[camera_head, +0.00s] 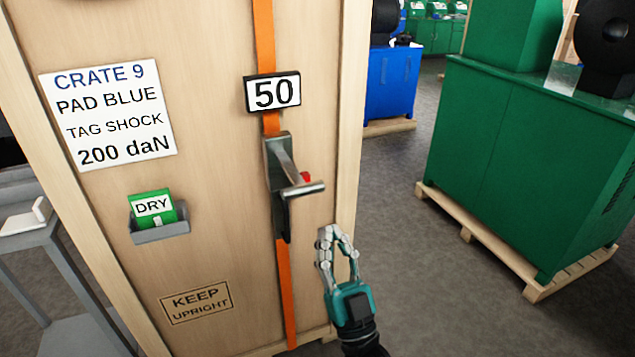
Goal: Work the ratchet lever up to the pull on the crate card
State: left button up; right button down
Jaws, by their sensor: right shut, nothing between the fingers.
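The crate card (108,115) on the wooden crate reads CRATE 9, PAD BLUE, TAG SHOCK, 200 daN. The metal ratchet lever (284,165) sits on an orange strap (266,45) running down the crate's face. Its crossbar handle sticks out to the right, with a small red part beside it. A display above the ratchet (272,93) reads 50. My right gripper (338,232) is below and to the right of the handle, apart from it, with its fingertips together and nothing held. My left gripper is not in view.
A green DRY packet (153,207) sits in a small grey holder on the wooden crate (215,150). A KEEP UPRIGHT mark is below. A grey stand (60,265) is at left. Green machinery (520,160) on a pallet stands at right, with open floor between.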

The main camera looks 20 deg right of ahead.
aim_at(312, 193)
jog(key=w+r+p, duration=0.1)
jog(key=w, duration=0.1)
jog(key=w+r+p, duration=0.1)
jog(key=w+r, duration=0.1)
jog(key=w, duration=0.1)
jog(key=w+r+p, duration=0.1)
jog(key=w+p, duration=0.1)
jog(key=w, duration=0.1)
jog(key=shift+w+a+r, duration=0.15)
jog(key=shift+w+r, duration=0.05)
jog(key=shift+r, duration=0.15)
jog(key=shift+w+f, duration=0.2)
jog(key=shift+f, duration=0.3)
jog(key=shift+f, duration=0.1)
